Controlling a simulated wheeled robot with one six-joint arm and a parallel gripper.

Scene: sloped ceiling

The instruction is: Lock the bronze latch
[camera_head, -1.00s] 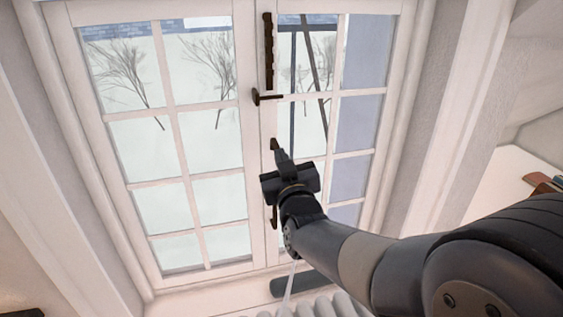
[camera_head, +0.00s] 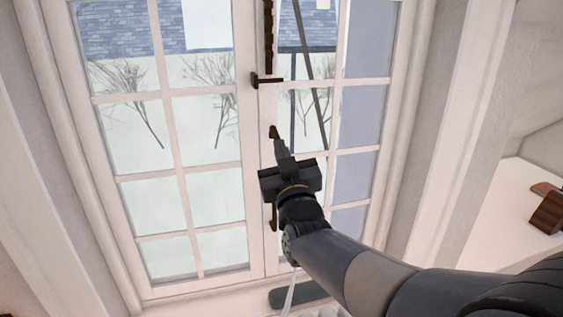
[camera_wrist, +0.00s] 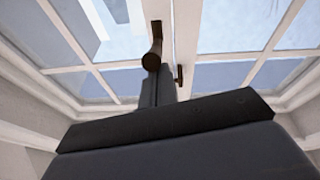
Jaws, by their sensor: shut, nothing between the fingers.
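The dark bronze latch runs along the middle post of the closed window. Its short crosswise handle (camera_head: 268,80) sticks out level across the seam, with a long vertical bar above it. A lower bar shows partly behind my gripper. My gripper (camera_head: 278,142) is shut and empty, pointing up at the post below the handle in the head view. In the wrist view, the shut fingers (camera_wrist: 160,88) point at a round-ended bronze piece (camera_wrist: 153,57), which overlaps their tips. I cannot tell whether they touch. A smaller bronze piece (camera_wrist: 179,76) is just right of the fingers.
The white window frame (camera_head: 100,180) with glass panes surrounds the latch. A slanted wall stands at the right, with a white shelf (camera_head: 505,215) holding a brown object (camera_head: 549,212). A dark flat object (camera_head: 298,293) is below the window.

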